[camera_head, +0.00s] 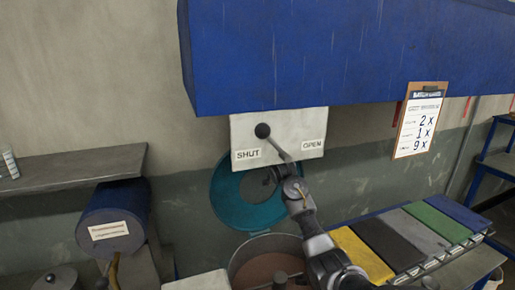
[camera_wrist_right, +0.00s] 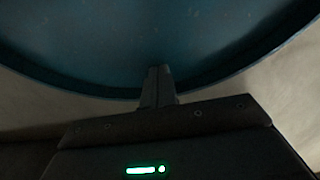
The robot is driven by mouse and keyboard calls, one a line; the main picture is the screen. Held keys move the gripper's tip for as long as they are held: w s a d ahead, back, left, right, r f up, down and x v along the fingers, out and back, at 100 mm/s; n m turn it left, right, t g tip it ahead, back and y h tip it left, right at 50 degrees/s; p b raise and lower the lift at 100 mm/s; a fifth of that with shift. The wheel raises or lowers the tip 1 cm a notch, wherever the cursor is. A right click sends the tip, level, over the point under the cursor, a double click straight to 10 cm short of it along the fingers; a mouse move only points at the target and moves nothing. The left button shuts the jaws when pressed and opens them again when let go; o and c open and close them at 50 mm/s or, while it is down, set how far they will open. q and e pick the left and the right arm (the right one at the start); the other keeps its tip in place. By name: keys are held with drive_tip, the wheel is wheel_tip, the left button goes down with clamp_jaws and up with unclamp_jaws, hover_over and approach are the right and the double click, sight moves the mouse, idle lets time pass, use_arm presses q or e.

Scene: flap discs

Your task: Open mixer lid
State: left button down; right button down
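The mixer's round teal lid (camera_head: 228,205) stands raised and tilted back against the wall, above and behind the mixer bowl (camera_head: 240,262). My right arm reaches up from the lower right, and my right gripper (camera_head: 270,178) is in front of the lid. In the right wrist view the lid (camera_wrist_right: 150,35) fills the top, and the gripper's fingers (camera_wrist_right: 158,80) are close together, overlapping its lower rim. I see nothing clearly held between them; contact is hard to tell. My left gripper is not in view.
A black-knobbed lever (camera_head: 262,130) sits before a SHUT/OPEN plate (camera_head: 278,138), its lower end near my arm. A blue housing (camera_head: 320,55) overhangs. A blue drum (camera_head: 112,215) stands left; coloured bins (camera_head: 405,240) stand right, beside my arm.

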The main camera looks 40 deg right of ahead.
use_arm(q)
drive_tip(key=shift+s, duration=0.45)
use_arm(e)
drive_tip(key=shift+s+a, duration=0.2)
drive_tip(key=shift+a, duration=0.05)
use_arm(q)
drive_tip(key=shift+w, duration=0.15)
use_arm(e)
drive_tip(key=v, duration=0.9)
drive_tip(key=shift+w, duration=0.1)
